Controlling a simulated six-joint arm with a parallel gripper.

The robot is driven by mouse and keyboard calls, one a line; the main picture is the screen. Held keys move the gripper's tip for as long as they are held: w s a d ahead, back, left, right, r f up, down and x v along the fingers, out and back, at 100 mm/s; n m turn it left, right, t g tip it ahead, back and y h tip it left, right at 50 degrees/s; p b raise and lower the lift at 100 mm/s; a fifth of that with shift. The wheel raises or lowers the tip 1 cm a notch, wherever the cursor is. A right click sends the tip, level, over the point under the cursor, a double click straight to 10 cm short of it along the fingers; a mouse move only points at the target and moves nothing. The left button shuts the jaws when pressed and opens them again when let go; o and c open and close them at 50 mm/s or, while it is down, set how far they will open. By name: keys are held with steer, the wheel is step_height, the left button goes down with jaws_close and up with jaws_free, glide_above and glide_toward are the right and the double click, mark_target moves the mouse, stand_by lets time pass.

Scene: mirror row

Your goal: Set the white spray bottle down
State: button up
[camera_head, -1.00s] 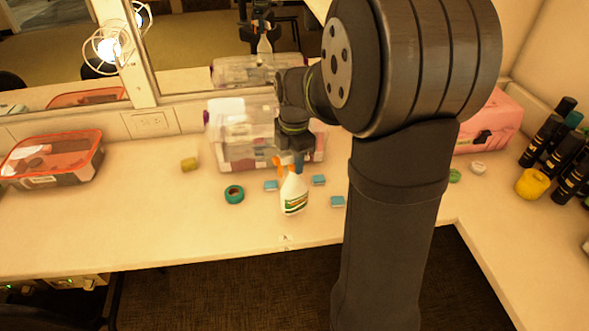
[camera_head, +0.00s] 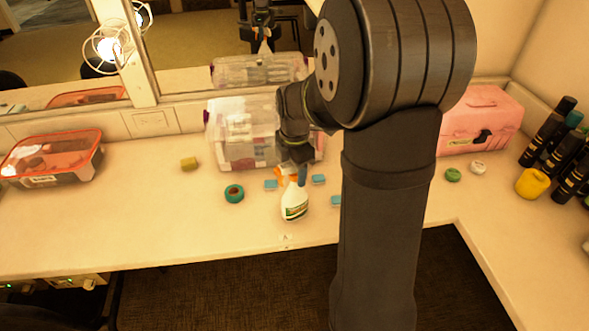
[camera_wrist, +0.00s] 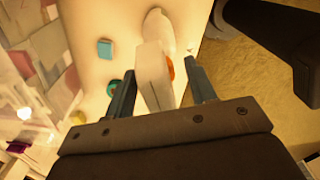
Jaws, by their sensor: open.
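The white spray bottle (camera_head: 294,201) with an orange trigger and a green label stands roughly upright on the white counter (camera_head: 150,225), its base seemingly on the surface. My gripper (camera_head: 293,177) is open around the upper part of the bottle and hides some of its head. In the wrist view, the white bottle (camera_wrist: 153,66) lies between the two spread fingers (camera_wrist: 160,70), with a gap on the right side. Whether the left finger touches it I cannot tell.
A clear bin (camera_head: 240,130) stands behind, with a mirror beyond. A pink case (camera_head: 480,120) is at right. The counter's left part is mostly clear.

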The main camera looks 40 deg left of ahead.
steer(key=shift+r, duration=0.1)
step_height(320, 180, up, 12)
steer(key=shift+r, duration=0.1)
stand_by(0.5)
step_height(320, 180, down, 13)
steer(key=shift+r, duration=2.25)
steer(key=shift+f, duration=0.1)
